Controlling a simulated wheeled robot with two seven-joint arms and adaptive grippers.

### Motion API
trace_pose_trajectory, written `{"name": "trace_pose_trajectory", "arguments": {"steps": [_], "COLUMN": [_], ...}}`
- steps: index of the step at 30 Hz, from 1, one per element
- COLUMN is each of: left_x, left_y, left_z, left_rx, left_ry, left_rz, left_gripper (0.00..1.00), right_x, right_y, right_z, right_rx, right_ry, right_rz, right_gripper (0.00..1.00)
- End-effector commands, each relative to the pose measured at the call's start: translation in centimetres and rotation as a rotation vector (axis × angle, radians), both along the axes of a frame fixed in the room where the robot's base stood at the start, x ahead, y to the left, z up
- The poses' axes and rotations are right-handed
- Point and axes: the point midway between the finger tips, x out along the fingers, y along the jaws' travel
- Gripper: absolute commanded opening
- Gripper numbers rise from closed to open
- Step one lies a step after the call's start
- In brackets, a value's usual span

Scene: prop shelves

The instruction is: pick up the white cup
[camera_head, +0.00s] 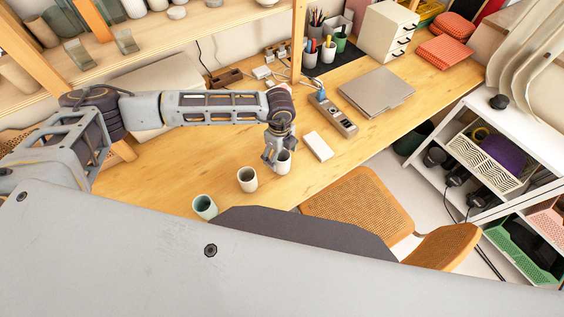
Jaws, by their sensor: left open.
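A white cup (283,164) stands upright on the wooden desk (155,176) in the head view. My left gripper (274,157) points down at this cup, open, with its fingers at the cup's rim and left side. The fingers hide part of the rim, and I cannot tell whether they touch it. A second cream-white cup (247,181) stands a little to the left and nearer. A pale green cup (205,208) stands further left near the desk's front edge. My right gripper is not in view.
A white box (318,146) lies right of the cup, and a grey device (334,116) lies behind it. A laptop (377,91), pen cups and a drawer unit (386,33) are further back. A woven chair (359,206) stands at the front edge. Desk left of the cups is clear.

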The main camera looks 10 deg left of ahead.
Motion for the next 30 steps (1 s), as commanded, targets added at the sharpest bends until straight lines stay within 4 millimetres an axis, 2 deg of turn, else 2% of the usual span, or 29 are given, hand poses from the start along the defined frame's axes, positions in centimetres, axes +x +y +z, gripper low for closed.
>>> {"name": "trace_pose_trajectory", "arguments": {"steps": [8, 21, 30], "left_x": [0.1, 0.3, 0.3], "left_y": [-0.1, -0.5, -0.5], "left_z": [-0.5, -4.6, -5.2], "left_rx": [-0.001, 0.001, 0.0], "left_ry": [0.0, 0.0, 0.0], "left_rz": [0.0, 0.001, 0.0], "left_gripper": [0.8, 0.8, 0.8], "right_x": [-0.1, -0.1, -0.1], "right_y": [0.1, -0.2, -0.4], "right_z": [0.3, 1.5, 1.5], "right_rx": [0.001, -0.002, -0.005], "right_ry": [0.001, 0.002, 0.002], "right_rz": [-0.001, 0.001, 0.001], "right_gripper": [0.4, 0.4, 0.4]}}
